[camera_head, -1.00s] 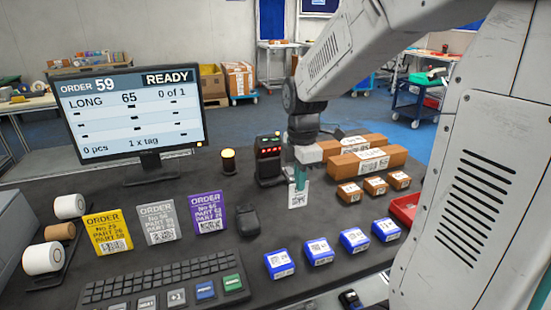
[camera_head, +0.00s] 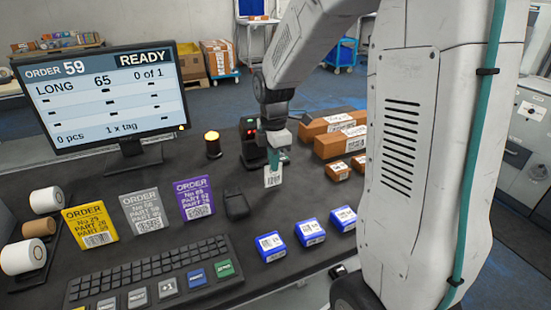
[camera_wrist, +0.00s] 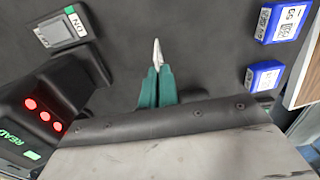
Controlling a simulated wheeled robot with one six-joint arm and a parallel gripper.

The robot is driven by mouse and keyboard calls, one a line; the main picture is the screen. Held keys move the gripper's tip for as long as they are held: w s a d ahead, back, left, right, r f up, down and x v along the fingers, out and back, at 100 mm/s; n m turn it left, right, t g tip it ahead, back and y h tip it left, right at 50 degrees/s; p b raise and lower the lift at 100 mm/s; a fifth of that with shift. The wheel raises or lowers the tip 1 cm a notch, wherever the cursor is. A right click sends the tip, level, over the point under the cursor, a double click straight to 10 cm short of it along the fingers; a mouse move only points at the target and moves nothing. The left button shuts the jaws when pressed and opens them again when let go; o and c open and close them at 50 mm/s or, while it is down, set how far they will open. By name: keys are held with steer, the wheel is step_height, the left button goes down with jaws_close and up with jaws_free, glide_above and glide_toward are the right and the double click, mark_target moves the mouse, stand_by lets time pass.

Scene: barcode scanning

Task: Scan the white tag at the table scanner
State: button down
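A small white tag (camera_head: 272,178) with a printed code hangs upright below my gripper (camera_head: 276,163), just in front of and to the right of the black table scanner (camera_head: 249,152). The teal fingers are shut on the tag. In the wrist view the fingers (camera_wrist: 157,84) pinch the tag (camera_wrist: 157,53), seen nearly edge-on. The scanner (camera_wrist: 62,92) stands at the left there, with red lights and a green lit label. The tag and scanner appear apart. The monitor (camera_head: 100,100) reads order 59, READY, 0 of 1, 1 x tag.
An amber lamp (camera_head: 212,145) stands left of the scanner. Brown boxes (camera_head: 341,143) lie to its right. Dark table surface is clear below the tag.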

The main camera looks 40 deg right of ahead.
steer(key=s+a+r, duration=0.2)
steer(key=s+r, duration=0.8)
steer(key=s, duration=0.2)
steer(key=shift+s+a, duration=0.3)
steer(key=shift+s, duration=0.1)
